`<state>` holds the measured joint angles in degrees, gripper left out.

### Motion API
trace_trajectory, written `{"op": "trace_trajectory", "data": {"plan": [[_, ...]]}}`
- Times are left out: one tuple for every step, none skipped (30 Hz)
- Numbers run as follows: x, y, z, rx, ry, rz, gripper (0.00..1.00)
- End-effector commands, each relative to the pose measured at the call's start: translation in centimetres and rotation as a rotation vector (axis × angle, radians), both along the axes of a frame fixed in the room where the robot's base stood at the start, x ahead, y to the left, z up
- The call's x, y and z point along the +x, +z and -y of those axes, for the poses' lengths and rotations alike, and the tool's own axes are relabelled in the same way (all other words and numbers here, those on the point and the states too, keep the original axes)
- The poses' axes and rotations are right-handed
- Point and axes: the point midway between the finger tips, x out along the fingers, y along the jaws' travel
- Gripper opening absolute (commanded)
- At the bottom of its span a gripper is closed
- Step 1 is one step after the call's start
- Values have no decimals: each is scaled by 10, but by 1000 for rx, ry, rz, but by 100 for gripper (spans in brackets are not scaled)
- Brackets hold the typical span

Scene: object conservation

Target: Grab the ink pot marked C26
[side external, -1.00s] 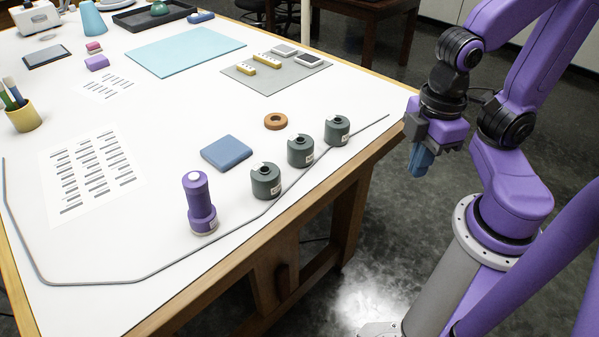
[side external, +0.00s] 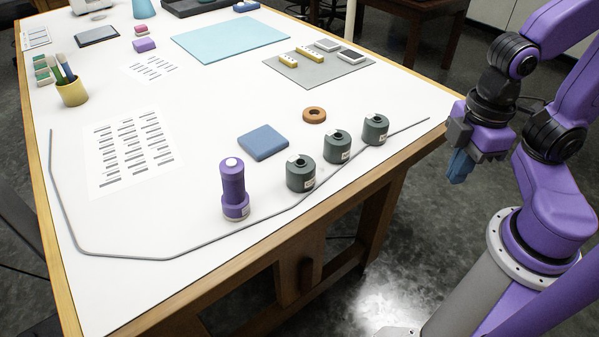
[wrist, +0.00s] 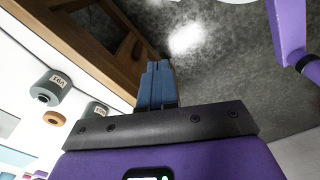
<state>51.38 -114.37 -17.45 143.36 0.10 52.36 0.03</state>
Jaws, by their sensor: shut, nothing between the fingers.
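Three dark grey-green ink pots stand in a slanting row near the table's front right edge: a left pot (side external: 301,174), a middle pot (side external: 337,147) and a right pot (side external: 375,130). Each bears a small pale label, too small to read in the side view. The wrist view shows one pot (wrist: 51,88) and part of another (wrist: 96,110), their labels not clearly legible. I cannot tell which pot is C26. My gripper (side external: 459,168), with blue fingers, hangs beyond the table's right edge, apart from the pots. Its fingers (wrist: 155,72) are together and empty.
A purple bottle-like object (side external: 234,190) stands left of the pots. A blue block (side external: 263,142) and an orange-brown ring (side external: 314,115) lie behind them. A grey cable (side external: 170,259) runs along the front. Floor lies under my gripper.

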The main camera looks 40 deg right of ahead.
Motion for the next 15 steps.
{"op": "trace_trajectory", "data": {"plan": [[0, 0, 0, 0, 0, 0, 0], [0, 0, 0, 0, 0, 0, 0], [0, 0, 0, 0, 0, 0, 0], [0, 0, 0, 0, 0, 0, 0], [0, 0, 0, 0, 0, 0, 0], [0, 0, 0, 0, 0, 0, 0], [0, 0, 0, 0, 0, 0, 0], [0, 0, 0, 0, 0, 0, 0], [0, 0, 0, 0, 0, 0, 0], [0, 0, 0, 0, 0, 0, 0], [0, 0, 0, 0, 0, 0, 0], [0, 0, 0, 0, 0, 0, 0], [0, 0, 0, 0, 0, 0, 0], [0, 0, 0, 0, 0, 0, 0], [0, 0, 0, 0, 0, 0, 13]]}}
